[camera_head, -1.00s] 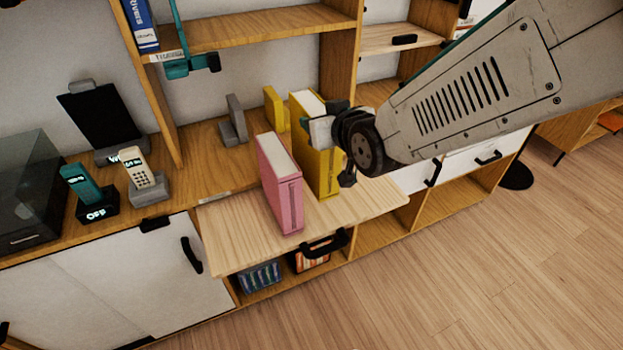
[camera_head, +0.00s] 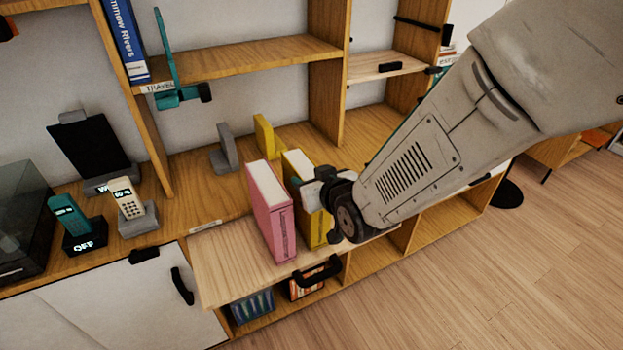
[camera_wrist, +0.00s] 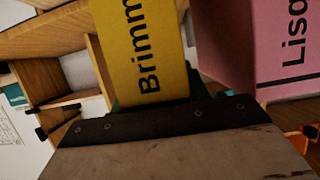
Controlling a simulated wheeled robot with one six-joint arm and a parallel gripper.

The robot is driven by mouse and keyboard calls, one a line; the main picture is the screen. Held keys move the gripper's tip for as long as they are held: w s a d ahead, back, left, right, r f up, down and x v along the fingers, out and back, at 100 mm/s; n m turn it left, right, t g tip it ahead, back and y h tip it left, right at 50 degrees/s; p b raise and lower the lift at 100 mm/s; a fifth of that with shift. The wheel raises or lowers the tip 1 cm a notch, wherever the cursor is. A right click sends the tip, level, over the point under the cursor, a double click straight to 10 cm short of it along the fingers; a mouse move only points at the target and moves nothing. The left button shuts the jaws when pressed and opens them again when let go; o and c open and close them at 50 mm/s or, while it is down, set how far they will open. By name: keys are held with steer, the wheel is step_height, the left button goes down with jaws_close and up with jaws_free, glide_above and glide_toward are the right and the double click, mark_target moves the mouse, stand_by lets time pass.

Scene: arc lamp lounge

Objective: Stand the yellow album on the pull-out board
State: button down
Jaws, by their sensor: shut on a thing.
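The yellow album (camera_head: 301,166) stands upright beside the pink album (camera_head: 270,213), at its right, on or just above the pull-out board (camera_head: 221,264); its base is partly hidden. My gripper (camera_head: 318,195) is shut on the yellow album from the right side. In the wrist view the yellow album (camera_wrist: 150,50) shows its lettered spine close in front of my gripper, with the pink album (camera_wrist: 290,45) to the right. A gap separates the two albums in the wrist view. The pull-out board has a black handle (camera_head: 318,272) on its front.
A grey bookend (camera_head: 227,152) and a yellow bookend-like piece (camera_head: 264,136) stand on the shelf behind the board. Two phones, a teal one (camera_head: 70,217) and a cream one (camera_head: 127,199), stand at left. The board's left part is bare.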

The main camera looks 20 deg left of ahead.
steer(key=c, duration=0.7)
jaws_free()
steer(key=shift+f, duration=0.1)
steer(key=v, duration=1.2)
steer(key=shift+r, duration=0.2)
steer(key=shift+d, duration=0.1)
